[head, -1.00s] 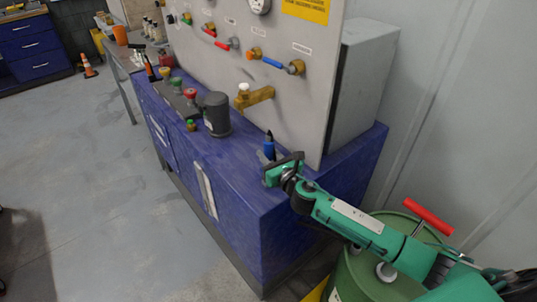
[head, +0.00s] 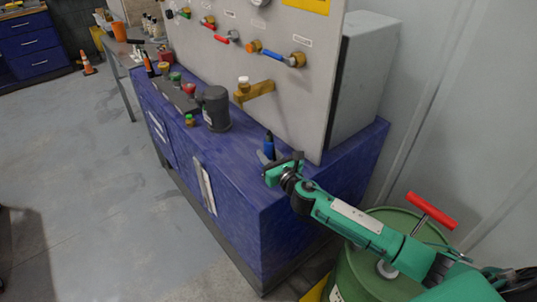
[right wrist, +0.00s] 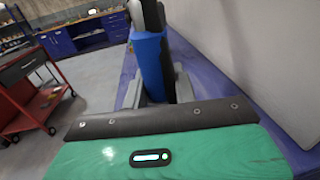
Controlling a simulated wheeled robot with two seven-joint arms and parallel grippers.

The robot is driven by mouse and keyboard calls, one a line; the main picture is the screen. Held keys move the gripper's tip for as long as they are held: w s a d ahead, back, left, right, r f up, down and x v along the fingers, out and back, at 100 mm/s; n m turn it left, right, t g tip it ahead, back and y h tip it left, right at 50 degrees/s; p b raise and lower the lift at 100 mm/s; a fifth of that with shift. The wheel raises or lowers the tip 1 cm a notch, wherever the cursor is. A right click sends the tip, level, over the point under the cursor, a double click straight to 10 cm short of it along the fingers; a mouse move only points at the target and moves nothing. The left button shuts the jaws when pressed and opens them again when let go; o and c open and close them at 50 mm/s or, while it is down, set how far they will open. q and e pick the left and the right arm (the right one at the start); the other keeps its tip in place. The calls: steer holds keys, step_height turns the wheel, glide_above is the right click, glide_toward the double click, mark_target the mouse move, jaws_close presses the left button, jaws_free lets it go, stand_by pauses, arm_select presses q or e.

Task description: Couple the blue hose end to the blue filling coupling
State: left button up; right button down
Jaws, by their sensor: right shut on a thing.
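The blue hose end (head: 268,148), a blue sleeve with a dark tip, stands roughly upright over the right end of the blue bench (head: 235,165). My right gripper (head: 271,160) is shut on it. In the right wrist view the blue hose end (right wrist: 152,65) stands between the grey fingers (right wrist: 156,92), its dark part on top. Whether its lower end touches the bench is hidden. I cannot pick out a blue filling coupling for certain; a blue-handled valve (head: 272,57) is on the upright panel (head: 300,110). My left gripper is not in view.
A dark grey canister (head: 215,108), a brass spout (head: 255,93) and a black block (head: 180,98) with coloured knobs are left of my right gripper. A green drum (head: 365,270) with a red T-handle (head: 430,213) stands below my right arm.

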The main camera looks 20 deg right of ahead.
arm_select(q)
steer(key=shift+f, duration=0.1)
arm_select(e)
steer(key=shift+f, duration=0.2)
steer(key=c, duration=1)
jaws_free()
steer(key=shift+c, duration=0.2)
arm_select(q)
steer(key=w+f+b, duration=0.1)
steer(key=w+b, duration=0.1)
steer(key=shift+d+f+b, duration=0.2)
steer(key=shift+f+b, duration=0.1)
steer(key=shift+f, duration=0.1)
arm_select(e)
steer(key=s+d, duration=0.2)
steer(key=s, duration=1.1)
steer(key=shift+s+d, duration=0.3)
steer(key=shift+d, duration=0.05)
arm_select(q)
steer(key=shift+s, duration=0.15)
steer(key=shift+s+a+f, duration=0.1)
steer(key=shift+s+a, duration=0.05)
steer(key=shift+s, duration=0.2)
